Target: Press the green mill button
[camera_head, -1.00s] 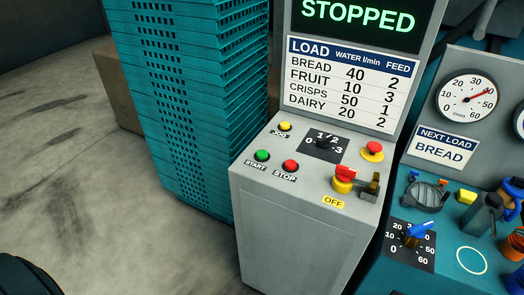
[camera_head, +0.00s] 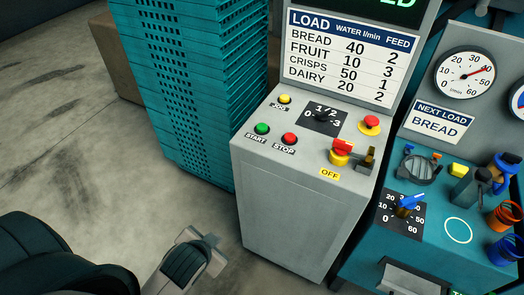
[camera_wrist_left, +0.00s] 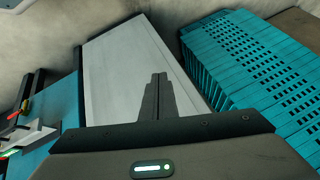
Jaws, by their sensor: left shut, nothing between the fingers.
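The green button (camera_head: 262,128), labelled START, sits at the left of the grey console's sloped top (camera_head: 315,165). A red STOP button (camera_head: 289,139) is just right of it and a yellow JOG button (camera_head: 284,99) is behind it. My left gripper (camera_head: 212,240) is low at the left front of the console, below and apart from the green button. In the left wrist view its fingers (camera_wrist_left: 158,92) are together and empty, in front of the console's grey side. The buttons are hidden in that view. My right gripper is not in view.
A tall stack of teal crates (camera_head: 190,90) stands left of the console. A red lever switch (camera_head: 342,150) marked OFF and a red-and-yellow knob (camera_head: 370,125) are on its right. A teal bench with a gauge (camera_head: 464,76) stands at the right. Floor at the left is clear.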

